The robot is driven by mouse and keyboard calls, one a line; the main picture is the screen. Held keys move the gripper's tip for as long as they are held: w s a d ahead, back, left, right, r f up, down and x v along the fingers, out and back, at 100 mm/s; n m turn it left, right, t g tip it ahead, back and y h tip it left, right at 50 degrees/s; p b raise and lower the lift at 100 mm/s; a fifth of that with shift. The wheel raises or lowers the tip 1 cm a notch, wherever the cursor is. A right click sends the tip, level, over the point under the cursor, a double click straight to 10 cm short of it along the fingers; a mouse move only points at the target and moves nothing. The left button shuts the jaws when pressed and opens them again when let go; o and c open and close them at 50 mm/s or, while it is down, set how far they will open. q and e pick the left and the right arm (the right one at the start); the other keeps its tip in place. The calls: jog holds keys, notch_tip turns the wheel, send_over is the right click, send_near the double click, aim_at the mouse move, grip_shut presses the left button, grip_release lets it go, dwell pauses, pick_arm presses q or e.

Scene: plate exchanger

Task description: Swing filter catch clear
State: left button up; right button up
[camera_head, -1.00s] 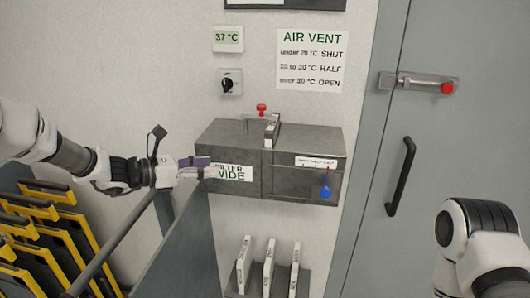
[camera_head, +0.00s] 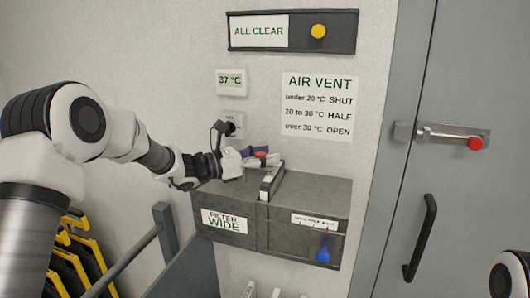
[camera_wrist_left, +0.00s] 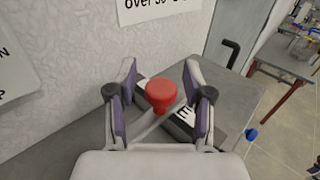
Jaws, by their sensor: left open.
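The filter catch is a pale bar with a red knob (camera_head: 260,155) on top of the grey filter box (camera_head: 215,243). In the left wrist view the red knob (camera_wrist_left: 160,95) stands between my open fingers, with its pale bar (camera_wrist_left: 150,128) running down to the left. It lies close to a dark slotted filter piece with a white label (camera_wrist_left: 184,116). My left gripper (camera_head: 262,158) is open around the knob; no contact with it can be made out. In the left wrist view the gripper (camera_wrist_left: 160,90) has purple finger pads. My right gripper is out of view.
A rail (camera_head: 130,254) and yellow-edged racks (camera_head: 75,250) stand at lower left. A grey door with a black handle (camera_head: 420,237) is at right. The wall is close behind the box.

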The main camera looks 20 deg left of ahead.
pick_arm(q)
jog(key=shift+s+a+r, duration=0.1)
jog(key=shift+s+a, duration=0.05)
jog(key=shift+a, duration=0.05)
jog(key=shift+s+a+r, duration=0.25)
jog(key=shift+s+a, duration=0.15)
jog(key=shift+s, duration=0.1)
grip_shut()
jog(key=shift+w, duration=0.1)
